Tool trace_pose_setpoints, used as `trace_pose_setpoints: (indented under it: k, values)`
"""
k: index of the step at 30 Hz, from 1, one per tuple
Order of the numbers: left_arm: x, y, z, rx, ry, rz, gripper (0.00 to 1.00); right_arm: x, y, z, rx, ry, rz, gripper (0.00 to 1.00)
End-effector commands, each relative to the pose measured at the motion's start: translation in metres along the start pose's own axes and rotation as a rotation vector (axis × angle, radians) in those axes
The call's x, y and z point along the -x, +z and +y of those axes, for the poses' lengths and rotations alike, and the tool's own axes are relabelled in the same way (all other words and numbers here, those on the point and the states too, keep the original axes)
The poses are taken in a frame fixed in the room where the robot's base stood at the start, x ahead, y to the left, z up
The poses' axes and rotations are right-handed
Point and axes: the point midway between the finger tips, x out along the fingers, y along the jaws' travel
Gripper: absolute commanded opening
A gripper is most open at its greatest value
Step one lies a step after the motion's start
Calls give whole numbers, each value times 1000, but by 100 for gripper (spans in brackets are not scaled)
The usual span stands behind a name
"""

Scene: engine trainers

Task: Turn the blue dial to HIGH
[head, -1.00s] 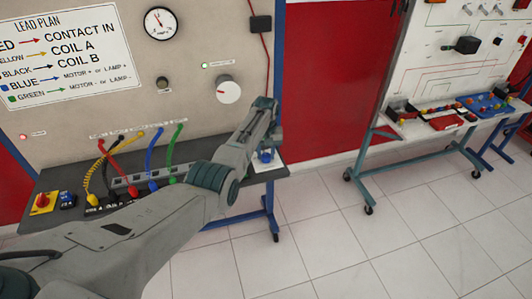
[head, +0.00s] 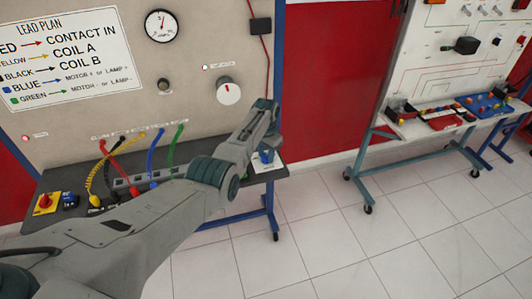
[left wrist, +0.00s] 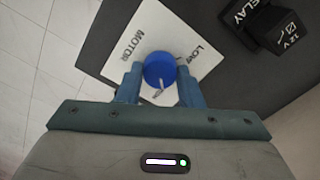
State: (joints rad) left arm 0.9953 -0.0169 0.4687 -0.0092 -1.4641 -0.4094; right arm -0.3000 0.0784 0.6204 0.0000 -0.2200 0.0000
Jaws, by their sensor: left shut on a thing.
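The blue dial (left wrist: 158,70) sits on a white card (left wrist: 125,48) lettered MOTOR, with a partly hidden word starting "LO" at the right. In the left wrist view its pale pointer is at the dial's lower edge, toward my gripper. My left gripper (left wrist: 160,68) is shut on the dial, one finger on each side. In the head view the dial (head: 265,156) is small under my wrist, and the fingers are hard to make out. My right gripper is not in view.
The upright panel holds a large white knob (head: 228,91) and a round gauge (head: 161,26). Coloured leads (head: 155,150) and a red switch (head: 44,203) are on the grey shelf to the left. A second trainer (head: 440,110) stands at the right, with free floor between.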

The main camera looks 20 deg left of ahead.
Motion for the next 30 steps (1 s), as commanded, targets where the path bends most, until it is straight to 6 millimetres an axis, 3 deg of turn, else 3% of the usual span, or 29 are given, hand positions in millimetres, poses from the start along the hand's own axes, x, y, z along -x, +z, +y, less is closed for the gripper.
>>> trace_pose_setpoints:
  k: [12, 30]
  values:
    - [0, 0, 0, -246, 0, -1, 10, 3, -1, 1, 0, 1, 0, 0]
    - [0, 0, 0, -307, 0, 0, 10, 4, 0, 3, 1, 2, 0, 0]
